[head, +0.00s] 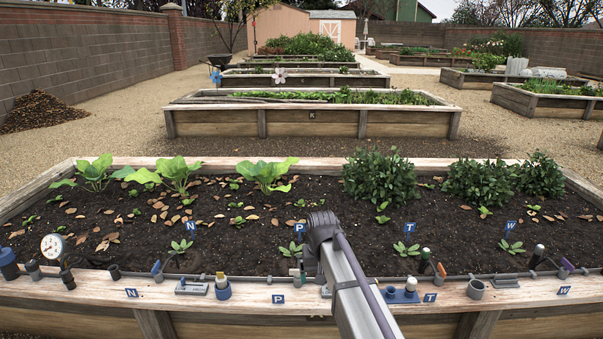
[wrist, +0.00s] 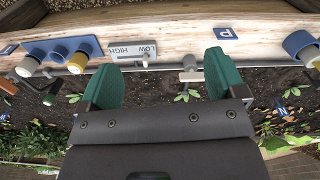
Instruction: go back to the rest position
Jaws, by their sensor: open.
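My gripper (wrist: 161,62) shows in the wrist view with its two green fingers wide apart and nothing between them. It hangs over the front edge of the near raised bed (head: 150,300), by the LOW/HIGH plate (wrist: 145,52). The picture there is turned over, with the wooden rim at the top and soil below. The plate and a small grey tee fitting (wrist: 192,75) lie beyond the fingertips, with no contact visible.
A thin pipe runs along the soil's front edge. Seedlings, leafy plants and bushes (head: 384,177) grow behind.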

